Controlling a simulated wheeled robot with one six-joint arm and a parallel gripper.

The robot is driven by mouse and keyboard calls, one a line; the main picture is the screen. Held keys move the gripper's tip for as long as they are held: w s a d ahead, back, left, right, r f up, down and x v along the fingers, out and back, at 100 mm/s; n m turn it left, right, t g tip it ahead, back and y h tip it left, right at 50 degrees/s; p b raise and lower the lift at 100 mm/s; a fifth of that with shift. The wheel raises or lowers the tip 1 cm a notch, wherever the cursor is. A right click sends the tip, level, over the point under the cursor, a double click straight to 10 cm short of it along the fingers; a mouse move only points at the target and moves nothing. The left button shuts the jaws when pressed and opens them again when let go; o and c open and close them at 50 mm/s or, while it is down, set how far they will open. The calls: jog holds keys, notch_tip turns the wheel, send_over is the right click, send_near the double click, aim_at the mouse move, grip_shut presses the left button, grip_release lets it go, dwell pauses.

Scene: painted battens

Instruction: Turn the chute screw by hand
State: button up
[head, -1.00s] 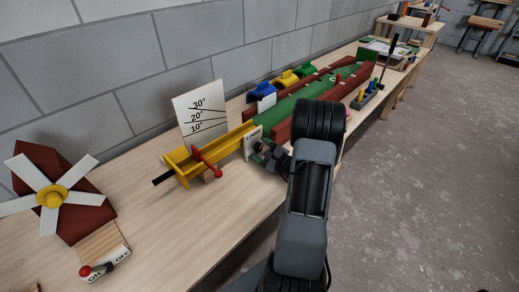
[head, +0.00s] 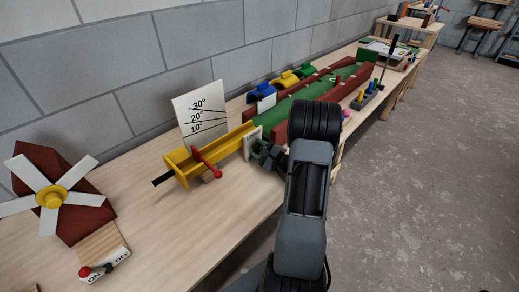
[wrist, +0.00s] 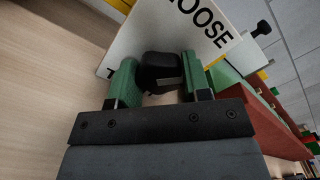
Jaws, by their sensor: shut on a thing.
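The yellow chute (head: 190,166) stands tilted on the table, with a red lever (head: 206,162) on its near side. A white angle board marked 10°, 20°, 30° (head: 200,110) stands behind it. At the chute's right end is a white plate (head: 252,143), which in the wrist view (wrist: 185,30) reads "LOOSE". The black screw knob (wrist: 160,72) sits in front of this plate. My gripper (wrist: 158,80) has its green fingers on either side of the knob and is shut on it. In the head view my gripper (head: 264,154) is small and hides the knob.
A windmill (head: 52,195) and an ON/OFF switch (head: 103,266) stand at the left. A green lane with dark red rails (head: 300,100) lies beyond the chute. The block wall runs behind the table; bare tabletop lies in front of the chute.

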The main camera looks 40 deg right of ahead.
jog(key=shift+m, duration=0.3)
jog(key=shift+c, duration=0.2)
jog(key=m+p, duration=0.1)
jog(key=m, duration=0.4)
jog(key=shift+a+m+p, duration=0.1)
jog(key=shift+m+p, duration=0.3)
jog(key=m+p, duration=0.1)
jog(key=m, duration=0.2)
jog(key=shift+m+p, duration=0.3)
jog(key=m+p, duration=0.1)
jog(key=m, duration=0.2)
jog(key=shift+s+a+m+p, duration=0.1)
jog(key=shift+m+p, duration=0.2)
jog(key=shift+p, duration=0.05)
jog(key=m+p, duration=0.2)
jog(key=m, duration=0.1)
jog(key=shift+m, duration=0.3)
jog(key=m+p, duration=0.1)
jog(key=m, duration=0.2)
jog(key=shift+m+p, duration=0.4)
jog(key=m+p, duration=0.2)
jog(key=m, duration=0.4)
jog(key=shift+a+p, duration=0.1)
jog(key=shift+p, duration=0.3)
jog(key=shift+m, duration=0.3)
